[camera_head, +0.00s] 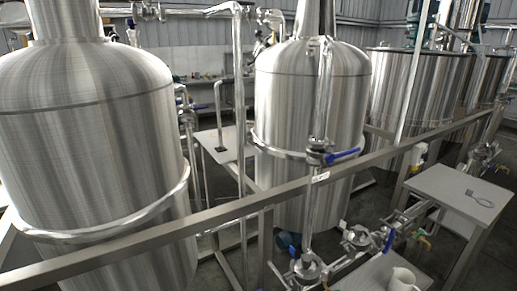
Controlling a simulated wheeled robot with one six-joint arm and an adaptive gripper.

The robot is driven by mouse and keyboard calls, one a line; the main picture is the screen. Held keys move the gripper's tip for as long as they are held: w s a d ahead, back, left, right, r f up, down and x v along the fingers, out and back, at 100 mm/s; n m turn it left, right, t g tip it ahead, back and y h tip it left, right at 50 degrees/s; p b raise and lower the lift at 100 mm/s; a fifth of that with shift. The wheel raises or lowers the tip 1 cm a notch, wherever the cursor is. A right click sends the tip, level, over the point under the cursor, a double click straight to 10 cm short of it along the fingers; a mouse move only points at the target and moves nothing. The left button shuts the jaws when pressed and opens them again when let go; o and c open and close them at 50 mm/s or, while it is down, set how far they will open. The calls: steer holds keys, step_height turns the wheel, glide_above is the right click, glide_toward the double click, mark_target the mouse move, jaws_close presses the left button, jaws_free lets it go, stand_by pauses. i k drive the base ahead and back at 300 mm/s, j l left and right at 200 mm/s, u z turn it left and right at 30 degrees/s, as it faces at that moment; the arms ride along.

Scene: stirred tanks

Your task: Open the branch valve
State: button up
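A valve (318,157) with a blue lever (342,156) sits on the vertical steel pipe in front of the middle tank. Its lever points right, across the pipe. A second blue lever (389,241) belongs to the low pipework at the lower right and hangs roughly downward. Another valve body (308,267) stands at the foot of the vertical pipe, with a small blue part beside it. I cannot tell from the picture which of these is the branch valve. My gripper is not in view.
A steel rail (235,210) runs diagonally across the foreground, just below the upper valve. Large tanks stand at left (85,130), middle (290,100) and right (400,90). A small table (450,190) holds a grey ring-shaped item. A white jug (403,280) stands at the bottom edge.

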mark_target(390, 239)
steer(key=i+l, duration=0.35)
steer(key=l, duration=0.25)
steer(key=i+l+z, duration=0.1)
steer(key=i+l, duration=0.25)
steer(key=l, duration=0.25)
steer(key=i+l, duration=0.4)
steer(key=l, duration=0.15)
steer(key=l+z, duration=0.7)
steer(key=l, duration=0.2)
